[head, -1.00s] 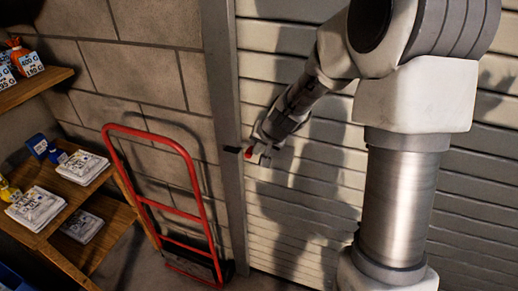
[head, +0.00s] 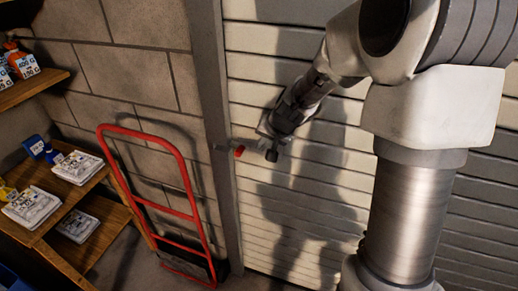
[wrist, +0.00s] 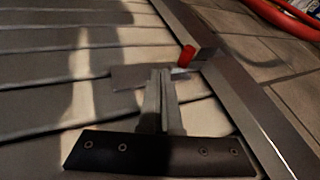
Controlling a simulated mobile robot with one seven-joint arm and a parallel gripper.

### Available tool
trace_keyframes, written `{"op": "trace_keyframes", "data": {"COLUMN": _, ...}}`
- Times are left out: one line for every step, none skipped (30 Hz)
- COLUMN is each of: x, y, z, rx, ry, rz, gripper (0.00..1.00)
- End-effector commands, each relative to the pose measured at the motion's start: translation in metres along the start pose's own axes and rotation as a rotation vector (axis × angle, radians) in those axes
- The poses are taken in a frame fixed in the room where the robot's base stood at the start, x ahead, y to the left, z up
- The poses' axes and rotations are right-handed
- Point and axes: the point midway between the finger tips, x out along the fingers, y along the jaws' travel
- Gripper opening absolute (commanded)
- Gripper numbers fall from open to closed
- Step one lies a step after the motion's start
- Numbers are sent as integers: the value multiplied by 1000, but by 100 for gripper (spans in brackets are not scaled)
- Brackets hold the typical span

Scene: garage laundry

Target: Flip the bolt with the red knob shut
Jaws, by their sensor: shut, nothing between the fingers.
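The red knob (head: 239,151) of the bolt sits at the left edge of the ribbed shutter, close to the grey door post. In the wrist view the red knob (wrist: 187,56) stands up beside the post, with a flat grey bolt plate (wrist: 140,77) below and left of it. My gripper (head: 271,153) is a short way right of the knob in the head view, apart from it. In the wrist view my gripper's fingers (wrist: 162,76) are together and empty, pointing toward the plate and partly covering it. How far the bolt reaches into the post is hard to tell.
The grey post (head: 218,150) runs up the shutter's left side. A red hand truck (head: 186,160) leans on the block wall left of it. Wooden shelves (head: 105,218) with boxes and packets stand at far left. The shutter surface (head: 270,205) below my gripper is clear.

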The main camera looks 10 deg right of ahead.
Motion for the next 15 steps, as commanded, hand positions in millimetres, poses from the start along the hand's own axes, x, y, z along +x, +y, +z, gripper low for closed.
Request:
{"op": "trace_keyframes", "data": {"x": -12, "y": -1, "z": -1, "rx": -1, "ry": 3, "rz": 0, "gripper": 0}}
{"op": "trace_keyframes", "data": {"x": -18, "y": -1, "z": -1, "rx": -2, "ry": 3, "rz": -1, "gripper": 0}}
{"op": "trace_keyframes", "data": {"x": -25, "y": -1, "z": -1, "rx": -2, "ry": 3, "rz": -1, "gripper": 0}}
{"op": "trace_keyframes", "data": {"x": -31, "y": -1, "z": -1, "rx": -2, "ry": 3, "rz": -1, "gripper": 0}}
{"op": "trace_keyframes", "data": {"x": -36, "y": -1, "z": -1, "rx": -2, "ry": 3, "rz": 0, "gripper": 0}}
{"op": "trace_keyframes", "data": {"x": -43, "y": -1, "z": -1, "rx": -2, "ry": 3, "rz": 0, "gripper": 0}}
{"op": "trace_keyframes", "data": {"x": -47, "y": 0, "z": 0, "rx": -1, "ry": 2, "rz": 0, "gripper": 0}}
{"op": "trace_keyframes", "data": {"x": -52, "y": 0, "z": 0, "rx": -1, "ry": 3, "rz": 0, "gripper": 0}}
{"op": "trace_keyframes", "data": {"x": -57, "y": 0, "z": 0, "rx": -1, "ry": 2, "rz": 0, "gripper": 0}}
{"op": "trace_keyframes", "data": {"x": -61, "y": 0, "z": 0, "rx": -1, "ry": 1, "rz": 0, "gripper": 0}}
{"op": "trace_keyframes", "data": {"x": -64, "y": -1, "z": 0, "rx": -1, "ry": 2, "rz": -1, "gripper": 0}}
{"op": "trace_keyframes", "data": {"x": -68, "y": -1, "z": 0, "rx": -1, "ry": 1, "rz": -1, "gripper": 0}}
{"op": "trace_keyframes", "data": {"x": -70, "y": -1, "z": 0, "rx": -1, "ry": 0, "rz": -1, "gripper": 0}}
{"op": "trace_keyframes", "data": {"x": -72, "y": -1, "z": 0, "rx": -1, "ry": -1, "rz": -1, "gripper": 0}}
{"op": "trace_keyframes", "data": {"x": -74, "y": -1, "z": 0, "rx": -1, "ry": 0, "rz": -1, "gripper": 0}}
